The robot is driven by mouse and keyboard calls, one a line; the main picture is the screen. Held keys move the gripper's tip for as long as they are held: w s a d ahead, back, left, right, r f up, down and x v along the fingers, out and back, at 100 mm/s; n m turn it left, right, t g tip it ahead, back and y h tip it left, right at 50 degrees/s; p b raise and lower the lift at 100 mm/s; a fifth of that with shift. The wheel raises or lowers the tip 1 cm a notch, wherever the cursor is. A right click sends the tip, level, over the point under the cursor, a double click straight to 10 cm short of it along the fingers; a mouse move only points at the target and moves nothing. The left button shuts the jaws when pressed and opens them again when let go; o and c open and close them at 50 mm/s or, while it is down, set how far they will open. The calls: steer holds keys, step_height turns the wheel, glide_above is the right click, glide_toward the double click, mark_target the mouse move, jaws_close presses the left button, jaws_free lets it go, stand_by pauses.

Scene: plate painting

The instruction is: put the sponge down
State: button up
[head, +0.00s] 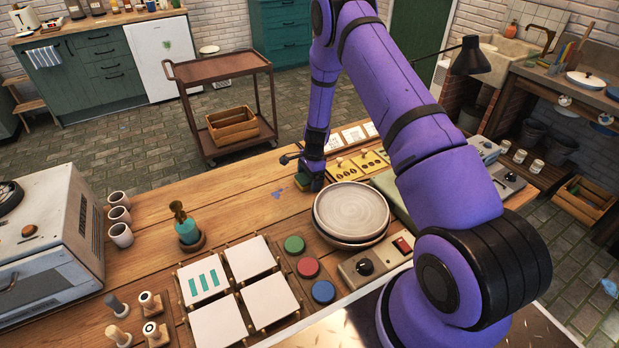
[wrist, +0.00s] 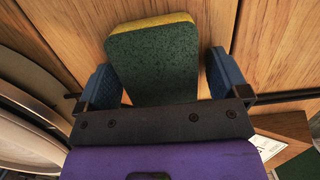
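The sponge, dark green with a yellow layer, shows in the wrist view (wrist: 155,60) between my fingers and in the head view (head: 301,181) at table level, partly hidden by my gripper. My gripper (head: 311,183) is low over the wooden table, behind the stacked plates. In the wrist view its two blue finger pads (wrist: 162,82) stand on either side of the sponge, with narrow strips of wood seen between pads and sponge. The pads look apart from it. The sponge's underside contact is hidden.
Stacked plates (head: 352,210) stand close in front of my gripper. Stamped cards (head: 370,163) lie to the right. Bare table (head: 245,195) lies left of my gripper, with a blue paint smear.

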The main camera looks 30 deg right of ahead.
step_height(320, 180, up, 27)
steer(key=s+a+n+t, duration=0.1)
steer(key=s+n, duration=0.2)
steer(key=n, duration=0.1)
steer(key=s+a+r+n+t, duration=0.1)
steer(key=s+a+r+n, duration=0.1)
steer(key=s+r, duration=0.35)
steer(key=s+a+r+n, duration=0.2)
steer(key=s+r, duration=0.1)
steer(key=r, duration=0.6)
steer(key=s+a+r+n+t, duration=0.1)
steer(key=s+r+n, duration=0.2)
steer(key=s, duration=0.6)
steer(key=s+a+r+n+t+h, duration=0.1)
steer(key=s+r+n, duration=0.2)
steer(key=s, duration=0.6)
steer(key=s+a+r+n+t, duration=0.1)
steer(key=s+r+n, duration=0.2)
steer(key=s, duration=0.6)
step_height(320, 180, up, 2)
steer(key=shift+s+r+n+h, duration=0.25)
steer(key=shift+s+n+h, duration=0.1)
steer(key=shift+n+h, duration=0.05)
